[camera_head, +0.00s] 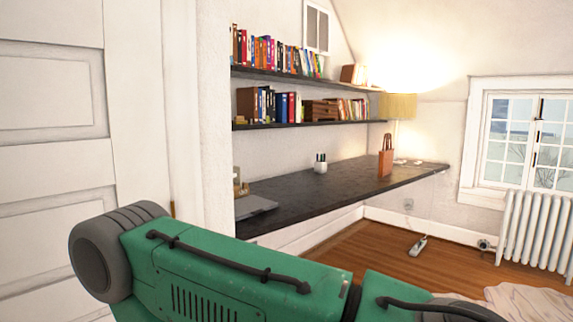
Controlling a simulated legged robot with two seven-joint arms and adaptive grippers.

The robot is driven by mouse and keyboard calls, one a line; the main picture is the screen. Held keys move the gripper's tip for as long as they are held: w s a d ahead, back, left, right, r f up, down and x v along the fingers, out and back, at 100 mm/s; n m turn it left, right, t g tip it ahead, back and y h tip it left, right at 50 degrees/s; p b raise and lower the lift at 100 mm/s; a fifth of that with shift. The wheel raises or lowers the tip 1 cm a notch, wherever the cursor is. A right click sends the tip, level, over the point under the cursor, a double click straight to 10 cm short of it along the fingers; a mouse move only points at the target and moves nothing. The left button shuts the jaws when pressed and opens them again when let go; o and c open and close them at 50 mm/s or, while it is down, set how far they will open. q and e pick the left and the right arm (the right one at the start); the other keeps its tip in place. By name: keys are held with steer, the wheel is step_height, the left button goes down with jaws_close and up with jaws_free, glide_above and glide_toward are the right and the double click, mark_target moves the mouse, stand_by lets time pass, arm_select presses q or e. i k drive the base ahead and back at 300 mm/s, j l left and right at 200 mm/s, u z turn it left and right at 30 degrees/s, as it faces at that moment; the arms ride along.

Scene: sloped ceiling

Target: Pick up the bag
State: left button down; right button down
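A small brown bag (385,162) with upright handles stands on the dark desk (318,192), near its far right end. It looks upright and nothing touches it. Neither of my grippers shows in the head view.
A white door (58,150) and wall edge stand close on the left. On the desk are a laptop (254,206) and a pen cup (320,163). A lit lamp (397,106) stands behind the bag. Wooden floor (375,248) is open before the radiator (535,230); a power strip (418,246) lies there.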

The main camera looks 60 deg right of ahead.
mark_target(386, 156)
steer(key=z, duration=2.8)
steer(key=i+z, duration=0.45)
steer(key=i, duration=1.75)
steer(key=i+l+u, duration=0.15)
steer(key=i, duration=0.9)
steer(key=i+l+u, duration=0.15)
steer(key=i, duration=0.35)
